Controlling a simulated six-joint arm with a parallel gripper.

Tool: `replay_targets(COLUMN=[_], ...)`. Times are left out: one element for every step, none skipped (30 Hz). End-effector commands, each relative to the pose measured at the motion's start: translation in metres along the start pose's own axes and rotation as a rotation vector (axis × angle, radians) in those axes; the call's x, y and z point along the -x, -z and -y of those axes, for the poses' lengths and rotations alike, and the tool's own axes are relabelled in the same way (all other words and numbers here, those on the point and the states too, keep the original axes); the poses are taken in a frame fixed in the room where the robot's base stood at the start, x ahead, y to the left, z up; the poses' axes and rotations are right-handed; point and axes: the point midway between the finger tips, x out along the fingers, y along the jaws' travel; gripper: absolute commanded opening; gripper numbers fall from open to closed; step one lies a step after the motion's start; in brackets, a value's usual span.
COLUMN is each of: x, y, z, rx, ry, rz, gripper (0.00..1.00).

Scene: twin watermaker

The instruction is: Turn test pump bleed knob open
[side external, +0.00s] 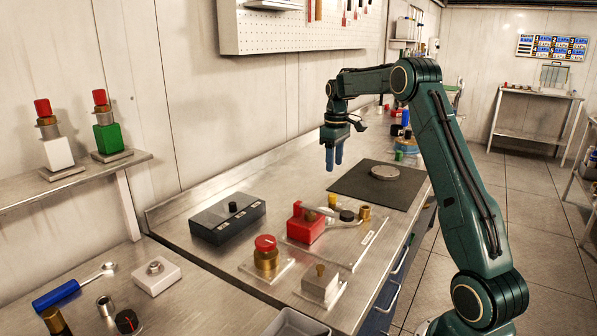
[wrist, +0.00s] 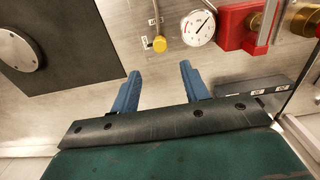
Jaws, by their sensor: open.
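My gripper (side external: 334,160) hangs fingers-down above the bench, open and empty; its blue fingers also show apart in the wrist view (wrist: 159,72). A red pump block (side external: 306,226) with a white-faced gauge (wrist: 198,27) sits on the bench, and the block also shows at the upper right of the wrist view (wrist: 237,27). A small yellow knob (side external: 332,200) stands beside it. In the wrist view the yellow knob (wrist: 159,44) lies just beyond the gap between my fingertips, touched by neither. The labels are too small to read, so I cannot confirm which part is the bleed knob.
A dark mat (side external: 378,184) with a round metal disc (side external: 385,172) lies behind the pump. A black box (side external: 228,219), a red-capped brass fitting (side external: 266,254) and a steel block (side external: 320,281) stand nearby. A brass fitting (side external: 365,212) stands near the bench's right edge.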

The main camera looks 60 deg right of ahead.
Motion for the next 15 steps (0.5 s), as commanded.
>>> replay_targets(x=[0.008, 0.011, 0.016, 0.019, 0.022, 0.025, 0.027, 0.028, 0.030, 0.031, 0.032, 0.032, 0.033, 0.033, 0.033], y=[0.000, 0.000, 0.001, 0.001, 0.001, 0.000, 0.000, 0.000, 0.000, 0.000, 0.000, 0.000, 0.000, 0.000, 0.000], z=[0.000, 0.000, 0.000, -0.001, 0.000, 0.000, 0.000, 0.000, 0.000, 0.000, 0.000, 0.000, 0.000, 0.000, 0.000], rx=[0.000, 0.000, 0.000, 0.000, 0.000, 0.000, 0.000, 0.000, 0.000, 0.000, 0.001, 0.000, 0.000, 0.000, 0.000], ry=[-0.002, -0.002, -0.002, -0.002, -0.001, -0.001, -0.001, -0.002, -0.001, -0.001, -0.001, -0.001, 0.000, 0.000, 0.000], rz=[-0.003, -0.002, -0.002, -0.003, -0.002, -0.002, -0.002, -0.002, -0.002, -0.001, -0.001, -0.001, -0.001, -0.001, -0.001], gripper=[0.45, 0.45, 0.45, 0.45, 0.45, 0.45, 0.45, 0.45, 0.45, 0.45, 0.45, 0.45, 0.45, 0.45, 0.45])
